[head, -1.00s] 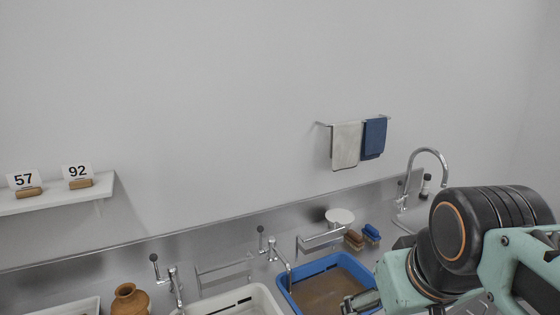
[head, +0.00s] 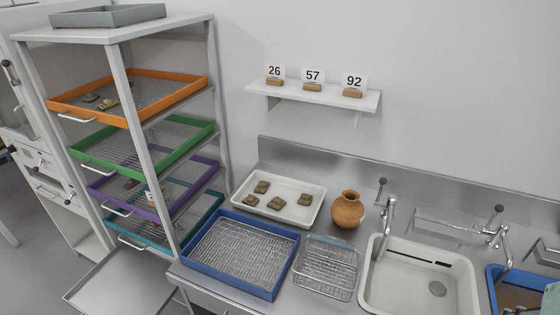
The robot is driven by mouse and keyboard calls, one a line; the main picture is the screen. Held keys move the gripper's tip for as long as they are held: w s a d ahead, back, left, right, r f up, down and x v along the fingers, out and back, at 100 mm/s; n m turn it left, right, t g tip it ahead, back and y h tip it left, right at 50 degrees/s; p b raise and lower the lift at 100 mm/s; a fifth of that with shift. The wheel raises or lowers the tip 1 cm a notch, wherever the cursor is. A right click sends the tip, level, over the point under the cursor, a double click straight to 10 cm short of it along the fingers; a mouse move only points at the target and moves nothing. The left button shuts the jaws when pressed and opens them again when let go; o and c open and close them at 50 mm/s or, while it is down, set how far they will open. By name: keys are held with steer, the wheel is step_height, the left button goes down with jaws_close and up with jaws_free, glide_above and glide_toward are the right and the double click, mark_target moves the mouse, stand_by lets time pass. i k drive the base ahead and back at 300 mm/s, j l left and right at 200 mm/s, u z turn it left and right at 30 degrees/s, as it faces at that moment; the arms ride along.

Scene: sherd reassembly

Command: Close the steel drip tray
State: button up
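The steel drip tray (head: 118,284) is a flat, shallow grey tray at the lower left. It sticks out forward from the foot of the drying rack (head: 148,132), below the teal tray, so it stands open. Its front corner reaches near the bottom edge of the picture, and its back end is partly hidden by the rack post.
The rack holds orange (head: 130,94), green (head: 145,145), purple (head: 150,188) and teal (head: 165,222) trays. Right of it, the counter carries a blue-rimmed tray (head: 240,252), wire basket (head: 327,267), white sherd tray (head: 279,200), clay jar (head: 347,209) and white sink (head: 420,275). Grey floor shows at left.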

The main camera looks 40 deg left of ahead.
mark_target(128, 280)
steer(key=u, duration=3.15)
steer(key=i+j+z, duration=0.2)
steer(key=i, duration=0.2)
steer(key=i+z, duration=0.15)
steer(key=i, duration=0.3)
